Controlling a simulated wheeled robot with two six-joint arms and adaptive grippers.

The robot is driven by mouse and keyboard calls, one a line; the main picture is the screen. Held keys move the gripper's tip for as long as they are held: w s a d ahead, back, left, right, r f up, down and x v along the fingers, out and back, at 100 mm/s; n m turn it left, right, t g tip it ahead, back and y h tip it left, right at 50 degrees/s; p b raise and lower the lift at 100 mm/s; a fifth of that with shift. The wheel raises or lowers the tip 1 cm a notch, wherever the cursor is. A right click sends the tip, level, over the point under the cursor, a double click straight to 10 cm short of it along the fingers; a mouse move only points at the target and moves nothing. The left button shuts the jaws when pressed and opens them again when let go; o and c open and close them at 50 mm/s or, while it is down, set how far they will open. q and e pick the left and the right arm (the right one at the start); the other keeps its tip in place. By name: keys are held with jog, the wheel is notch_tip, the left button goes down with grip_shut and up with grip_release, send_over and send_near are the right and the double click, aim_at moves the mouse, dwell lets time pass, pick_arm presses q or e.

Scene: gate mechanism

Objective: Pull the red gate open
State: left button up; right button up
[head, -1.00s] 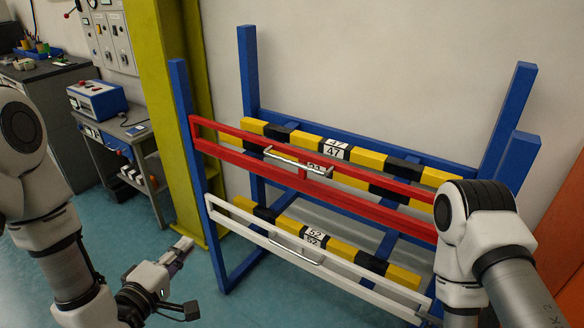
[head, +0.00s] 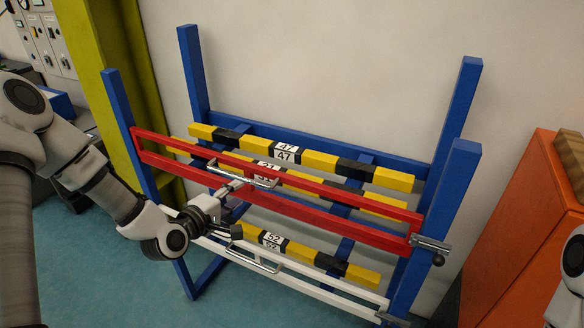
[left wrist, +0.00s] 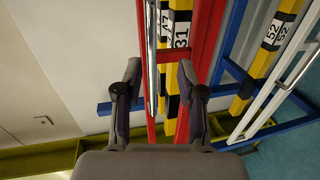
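The red gate (head: 330,218) is a long frame of two red rails across the blue rack. Its silver bar handle (head: 262,182) is near the middle of the upper rail. My left gripper (head: 238,185) is at the handle's front. In the left wrist view my left gripper (left wrist: 159,80) has its fingers spread, with the silver handle (left wrist: 151,60) running between them, closer to the left finger. The fingers do not visibly clamp it. A red rail also shows between the fingers. My right gripper is out of view.
A white gate (head: 318,288) with its own handle (head: 250,259) lies below. Yellow-black numbered beams (head: 320,162) sit behind the red gate. Blue posts (head: 440,210) flank it, with a metal latch (head: 430,244) at right. An orange cabinet (head: 510,230) stands farther right.

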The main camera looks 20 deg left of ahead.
aim_at(244, 181)
pick_arm(q)
jog(key=shift+n+y, duration=0.3)
jog(key=x, duration=0.2)
jog(key=p+x, duration=0.1)
jog(key=x, duration=0.1)
jog(key=a+r+p+x, duration=0.1)
jog(key=x, duration=0.2)
jog(key=shift+w, duration=0.2)
jog(key=shift+s+a+r, duration=0.1)
jog(key=shift+s, duration=0.1)
grip_shut()
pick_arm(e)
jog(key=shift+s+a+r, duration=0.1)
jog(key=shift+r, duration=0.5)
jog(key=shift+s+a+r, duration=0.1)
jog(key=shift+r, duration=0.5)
